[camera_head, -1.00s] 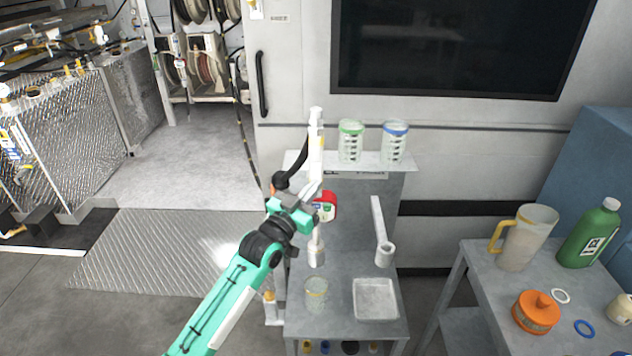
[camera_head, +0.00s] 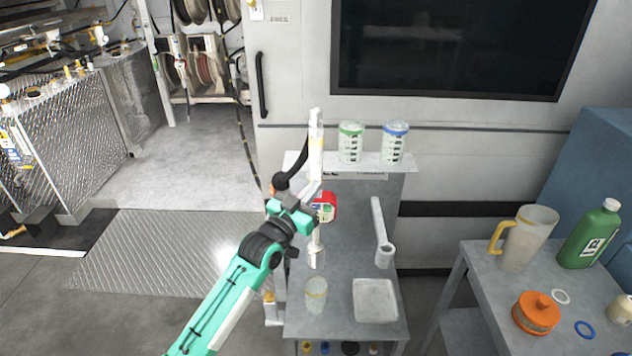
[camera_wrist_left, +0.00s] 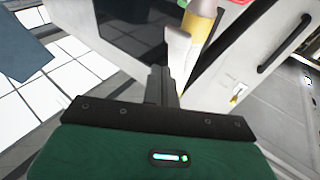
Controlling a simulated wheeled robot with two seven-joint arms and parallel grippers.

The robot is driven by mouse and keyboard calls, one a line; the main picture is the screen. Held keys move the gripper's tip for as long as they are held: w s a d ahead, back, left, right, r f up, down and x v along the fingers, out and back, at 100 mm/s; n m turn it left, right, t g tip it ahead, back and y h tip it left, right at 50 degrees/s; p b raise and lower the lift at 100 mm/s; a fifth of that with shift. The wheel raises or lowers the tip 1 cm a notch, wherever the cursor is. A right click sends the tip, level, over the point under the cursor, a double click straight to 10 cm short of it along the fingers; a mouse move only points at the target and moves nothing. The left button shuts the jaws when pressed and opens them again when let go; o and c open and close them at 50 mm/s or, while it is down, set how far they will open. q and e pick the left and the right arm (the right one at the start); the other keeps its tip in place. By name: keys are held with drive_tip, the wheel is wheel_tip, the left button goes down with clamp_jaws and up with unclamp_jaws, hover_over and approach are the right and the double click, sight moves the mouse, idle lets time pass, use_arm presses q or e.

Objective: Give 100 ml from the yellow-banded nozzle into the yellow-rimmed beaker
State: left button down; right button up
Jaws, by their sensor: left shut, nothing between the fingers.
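The white nozzle with a yellow band (camera_head: 316,143) stands upright over the small bench, its spout (camera_head: 315,250) pointing down above the yellow-rimmed beaker (camera_head: 316,296). A red meter with a small display (camera_head: 326,207) sits on the nozzle. My left gripper (camera_head: 308,201) is shut and empty, just left of the nozzle's middle. In the left wrist view my shut fingers (camera_wrist_left: 164,84) are close to a white lever (camera_wrist_left: 177,55) beside the yellow band (camera_wrist_left: 200,30); I cannot tell whether they touch it. The liquid level in the beaker is too small to read. My right gripper is out of view.
Green-rimmed (camera_head: 350,143) and blue-rimmed (camera_head: 394,143) beakers stand on the back shelf. A square tray (camera_head: 375,300) and an empty holder arm (camera_head: 382,235) are right of the nozzle.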

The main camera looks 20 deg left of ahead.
use_arm(q)
drive_tip(key=shift+w, duration=0.1)
idle(0.7)
drive_tip(key=shift+w+a+f, duration=0.15)
drive_tip(key=shift+w, duration=0.15)
drive_tip(key=shift+w+a+f+b, duration=0.1)
drive_tip(key=shift+w+f+b, duration=0.1)
drive_tip(key=shift+w+b, duration=0.25)
idle(1.0)
drive_tip(key=shift+r, duration=0.1)
drive_tip(key=shift+s+d+r+p, duration=0.15)
drive_tip(key=shift+s+p, duration=0.3)
drive_tip(key=shift+p, duration=0.05)
drive_tip(key=shift+s+d+r+p, duration=0.1)
drive_tip(key=shift+s+r+p, duration=0.05)
drive_tip(key=shift+s+p, duration=0.3)
